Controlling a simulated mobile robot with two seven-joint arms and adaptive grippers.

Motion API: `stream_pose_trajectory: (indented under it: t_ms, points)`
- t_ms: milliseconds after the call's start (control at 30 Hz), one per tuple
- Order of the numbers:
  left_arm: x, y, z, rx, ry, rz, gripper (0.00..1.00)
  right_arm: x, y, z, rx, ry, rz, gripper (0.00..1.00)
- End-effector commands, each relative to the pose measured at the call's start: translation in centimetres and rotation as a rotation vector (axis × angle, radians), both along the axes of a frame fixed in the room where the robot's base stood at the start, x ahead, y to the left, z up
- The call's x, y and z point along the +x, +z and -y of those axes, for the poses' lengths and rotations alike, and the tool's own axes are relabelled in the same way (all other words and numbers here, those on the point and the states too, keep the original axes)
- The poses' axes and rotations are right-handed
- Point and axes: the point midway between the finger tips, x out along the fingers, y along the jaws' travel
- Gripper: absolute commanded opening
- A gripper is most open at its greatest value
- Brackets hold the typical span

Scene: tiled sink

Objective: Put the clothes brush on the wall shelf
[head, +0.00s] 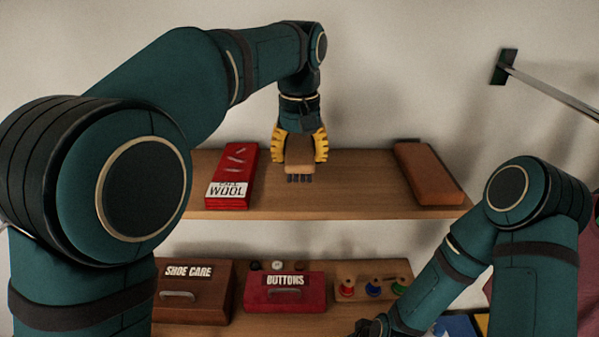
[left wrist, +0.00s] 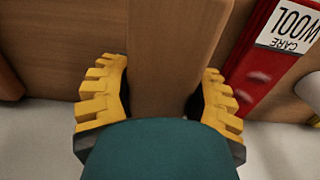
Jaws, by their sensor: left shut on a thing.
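The clothes brush (head: 299,171) is a light wooden block with dark bristles pointing down. My left gripper (head: 300,155), with yellow fingers, is shut on it. The brush is at the middle of the upper wall shelf (head: 350,200), between a red box and a brown block. I cannot tell whether the bristles touch the board. In the left wrist view the brush's wooden back (left wrist: 170,55) runs between the yellow fingers (left wrist: 162,100). My right gripper (head: 374,328) is dark and partly cut off at the bottom of the head view; its jaws are unclear.
The red wool box (head: 228,172) lies left of the brush, and the brown block (head: 428,172) stands at the shelf's right. Shelf between brush and block is clear. Below are a shoe care box (head: 195,280), a buttons box (head: 285,297) and thread spools (head: 373,288).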

Motion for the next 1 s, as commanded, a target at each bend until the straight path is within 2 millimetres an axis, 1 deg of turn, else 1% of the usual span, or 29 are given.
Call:
stream_pose_trajectory:
  t_ms: [133, 300, 367, 800, 833, 867, 900, 1000]
  points:
    - [0.0, -1.4, 0.0, 0.001, 0.000, -0.002, 0.13, 0.0, 0.0, 0.0, 0.000, 0.000, 0.001, 1.00]
    - [0.0, -3.7, 0.0, 0.001, 0.000, -0.002, 0.13, 0.0, 0.1, 0.0, 0.000, 0.000, 0.001, 1.00]
    - [0.0, -4.3, 0.0, 0.000, 0.001, -0.001, 0.13, 0.0, 0.1, 0.0, 0.000, 0.000, 0.001, 1.00]
    - [0.0, -4.9, 0.0, -0.001, 0.000, 0.001, 0.13, 0.0, -0.1, 0.0, 0.000, 0.000, 0.001, 1.00]
    - [0.0, -4.9, 0.0, -0.001, 0.000, 0.001, 0.62, 0.0, -0.1, 0.0, 0.000, 0.000, 0.001, 1.00]
    - [0.0, -4.9, 0.0, -0.001, 0.000, 0.001, 0.73, 0.0, 0.0, 0.0, 0.000, 0.000, 0.001, 1.00]
    - [0.0, -4.9, 0.0, -0.001, 0.000, 0.001, 0.87, 0.0, 0.0, 0.0, 0.000, 0.000, 0.001, 1.00]
    - [0.0, -4.9, 0.0, -0.001, 0.000, 0.001, 0.88, 0.0, 0.0, 0.0, 0.000, 0.000, 0.001, 1.00]
